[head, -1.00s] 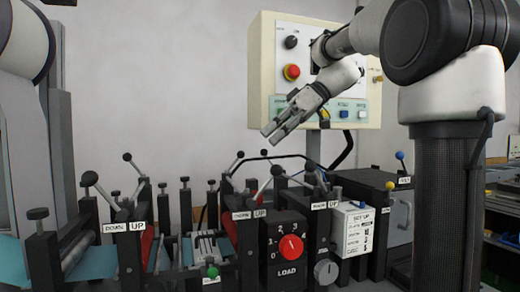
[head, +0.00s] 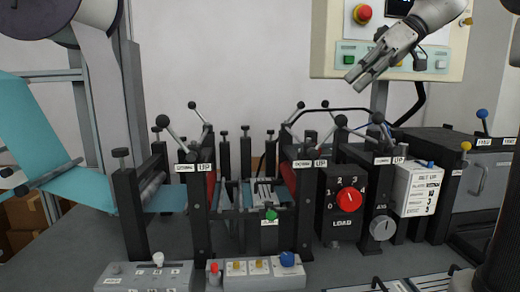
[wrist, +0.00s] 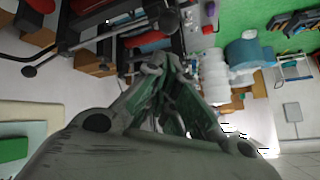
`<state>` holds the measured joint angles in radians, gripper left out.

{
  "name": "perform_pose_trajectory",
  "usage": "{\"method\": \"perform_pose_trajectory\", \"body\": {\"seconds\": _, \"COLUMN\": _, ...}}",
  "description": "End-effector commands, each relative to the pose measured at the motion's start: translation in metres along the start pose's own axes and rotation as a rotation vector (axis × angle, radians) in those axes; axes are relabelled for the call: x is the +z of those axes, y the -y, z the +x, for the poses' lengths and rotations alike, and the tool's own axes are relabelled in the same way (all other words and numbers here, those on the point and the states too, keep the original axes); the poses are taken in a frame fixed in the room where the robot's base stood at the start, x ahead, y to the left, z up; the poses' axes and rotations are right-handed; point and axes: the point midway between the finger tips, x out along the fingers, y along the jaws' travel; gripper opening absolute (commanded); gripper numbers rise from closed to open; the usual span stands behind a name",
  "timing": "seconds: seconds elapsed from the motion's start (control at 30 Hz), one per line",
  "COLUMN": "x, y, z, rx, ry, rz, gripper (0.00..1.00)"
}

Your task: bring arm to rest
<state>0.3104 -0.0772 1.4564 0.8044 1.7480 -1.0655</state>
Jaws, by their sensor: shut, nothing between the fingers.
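My gripper (head: 353,78) shows at the upper right of the head view. It hangs in the air in front of the cream control panel, tilted down to the left. Its fingers are together and nothing is between them. The wrist view also shows the gripper (wrist: 170,70) with its fingers converging, empty. It touches nothing that I can see.
The cream control panel (head: 330,40) with a red button stands behind the gripper. Below is the mask line with dark lever posts (head: 198,205), a load dial box (head: 340,200), a white set-up box (head: 415,188) and blue web (head: 80,187). The wall area left of the gripper is clear.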

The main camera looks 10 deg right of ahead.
Motion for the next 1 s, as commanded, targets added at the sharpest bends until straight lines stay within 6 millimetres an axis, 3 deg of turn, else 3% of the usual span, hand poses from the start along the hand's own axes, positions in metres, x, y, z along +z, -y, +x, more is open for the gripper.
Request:
{"method": "perform_pose_trajectory", "body": {"seconds": 0.07, "x": 0.029, "y": 0.016, "z": 0.017, "rx": 0.066, "ry": 0.055, "rz": 0.13, "gripper": 0.0}}
{"method": "perform_pose_trajectory", "body": {"seconds": 0.23, "x": 0.134, "y": 0.041, "z": 0.055, "rx": 0.323, "ry": 0.183, "rz": 0.463, "gripper": 0.0}}
{"method": "perform_pose_trajectory", "body": {"seconds": 0.4, "x": 0.235, "y": 0.05, "z": 0.079, "rx": 0.582, "ry": 0.22, "rz": 0.651, "gripper": 0.0}}
{"method": "perform_pose_trajectory", "body": {"seconds": 0.5, "x": 0.273, "y": 0.05, "z": 0.087, "rx": 0.685, "ry": 0.208, "rz": 0.695, "gripper": 0.0}}
{"method": "perform_pose_trajectory", "body": {"seconds": 0.67, "x": 0.301, "y": 0.048, "z": 0.094, "rx": 0.756, "ry": 0.19, "rz": 0.721, "gripper": 0.0}}
{"method": "perform_pose_trajectory", "body": {"seconds": 1.0, "x": 0.303, "y": 0.047, "z": 0.095, "rx": 0.764, "ry": 0.187, "rz": 0.725, "gripper": 0.0}}
